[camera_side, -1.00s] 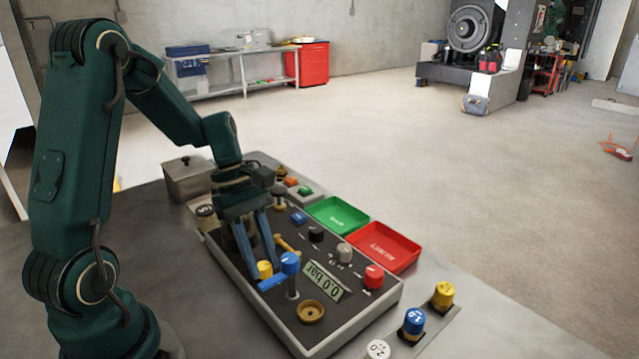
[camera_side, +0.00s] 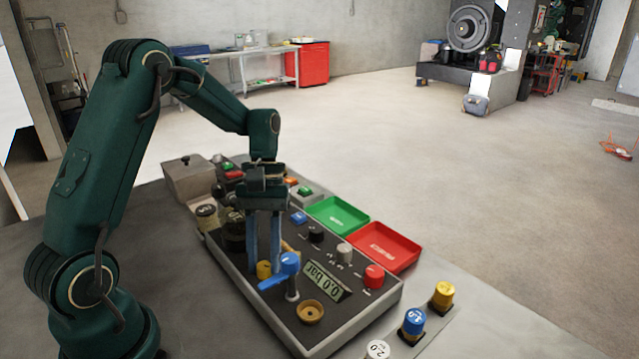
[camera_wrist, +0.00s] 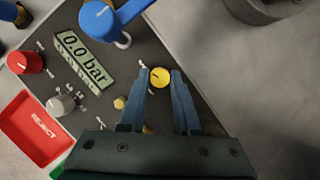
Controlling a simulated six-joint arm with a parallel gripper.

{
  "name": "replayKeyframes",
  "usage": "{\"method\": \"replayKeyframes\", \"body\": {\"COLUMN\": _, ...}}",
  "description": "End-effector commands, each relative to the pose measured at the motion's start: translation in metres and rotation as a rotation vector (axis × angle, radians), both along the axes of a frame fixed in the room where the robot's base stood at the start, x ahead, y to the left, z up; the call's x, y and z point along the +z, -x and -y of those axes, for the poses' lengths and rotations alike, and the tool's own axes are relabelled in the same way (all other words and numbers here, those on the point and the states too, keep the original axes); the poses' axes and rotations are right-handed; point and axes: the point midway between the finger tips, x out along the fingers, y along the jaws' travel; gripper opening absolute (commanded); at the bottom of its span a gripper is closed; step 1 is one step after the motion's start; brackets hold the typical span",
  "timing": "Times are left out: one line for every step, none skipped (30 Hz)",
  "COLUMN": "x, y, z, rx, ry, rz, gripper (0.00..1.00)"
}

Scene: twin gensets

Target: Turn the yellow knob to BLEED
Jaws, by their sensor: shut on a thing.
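The yellow knob (camera_side: 264,270) stands on the dark panel (camera_side: 322,325), left of the blue lever handle (camera_side: 289,264). My gripper (camera_side: 263,262) reaches down over it with upright blue fingers, shut on the knob. In the wrist view, the yellow knob (camera_wrist: 160,77) sits between the tips of my gripper (camera_wrist: 162,80), with a pale mark line on its top. Small white labels surround the knob there, too small to read, so I cannot tell which one the mark points at. The display (camera_wrist: 84,62) reads 0.0 bar.
The blue lever stands close beside my fingers. Red (camera_side: 374,276), grey (camera_side: 345,252) and black (camera_side: 316,234) knobs are farther right on the panel. A green tray (camera_side: 338,216) and a red REJECT tray (camera_side: 381,246) lie behind. A lidded metal box (camera_side: 187,179) stands at the left.

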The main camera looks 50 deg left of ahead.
Motion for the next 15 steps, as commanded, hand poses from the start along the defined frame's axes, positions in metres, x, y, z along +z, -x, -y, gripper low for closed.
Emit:
{"method": "replayKeyframes", "body": {"x": 0.0006, "y": 0.0008, "z": 0.0014, "rx": -0.016, "ry": 0.005, "rz": -0.005, "gripper": 0.0}}
{"method": "replayKeyframes", "body": {"x": 0.0007, "y": 0.0008, "z": 0.0016, "rx": -0.024, "ry": 0.005, "rz": -0.005, "gripper": 0.0}}
{"method": "replayKeyframes", "body": {"x": 0.0006, "y": 0.0008, "z": 0.0017, "rx": -0.033, "ry": 0.005, "rz": -0.005, "gripper": 0.0}}
{"method": "replayKeyframes", "body": {"x": 0.0006, "y": 0.0008, "z": 0.0017, "rx": -0.038, "ry": 0.005, "rz": -0.005, "gripper": 0.0}}
{"method": "replayKeyframes", "body": {"x": 0.0006, "y": 0.0008, "z": 0.0017, "rx": -0.043, "ry": 0.005, "rz": -0.005, "gripper": 0.0}}
{"method": "replayKeyframes", "body": {"x": 0.0006, "y": 0.0008, "z": 0.0017, "rx": -0.048, "ry": 0.005, "rz": -0.005, "gripper": 0.0}}
{"method": "replayKeyframes", "body": {"x": 0.0006, "y": 0.0008, "z": 0.0017, "rx": -0.051, "ry": 0.005, "rz": -0.005, "gripper": 0.0}}
{"method": "replayKeyframes", "body": {"x": 0.0006, "y": 0.0008, "z": 0.0016, "rx": -0.053, "ry": 0.005, "rz": -0.005, "gripper": 0.0}}
{"method": "replayKeyframes", "body": {"x": 0.0006, "y": 0.0008, "z": 0.0017, "rx": -0.056, "ry": 0.005, "rz": -0.005, "gripper": 0.0}}
{"method": "replayKeyframes", "body": {"x": 0.0006, "y": 0.0009, "z": 0.0016, "rx": -0.057, "ry": 0.005, "rz": -0.005, "gripper": 0.0}}
{"method": "replayKeyframes", "body": {"x": 0.0006, "y": 0.0009, "z": 0.0016, "rx": -0.058, "ry": 0.004, "rz": -0.006, "gripper": 0.0}}
{"method": "replayKeyframes", "body": {"x": 0.0006, "y": 0.0009, "z": 0.0016, "rx": -0.059, "ry": 0.005, "rz": -0.005, "gripper": 0.0}}
{"method": "replayKeyframes", "body": {"x": 0.0006, "y": 0.0009, "z": 0.0016, "rx": -0.059, "ry": 0.005, "rz": -0.005, "gripper": 0.0}}
{"method": "replayKeyframes", "body": {"x": 0.0006, "y": 0.0009, "z": 0.0016, "rx": -0.059, "ry": 0.005, "rz": -0.006, "gripper": 0.0}}
{"method": "replayKeyframes", "body": {"x": 0.0006, "y": 0.001, "z": 0.0017, "rx": -0.059, "ry": 0.005, "rz": -0.006, "gripper": 0.0}}
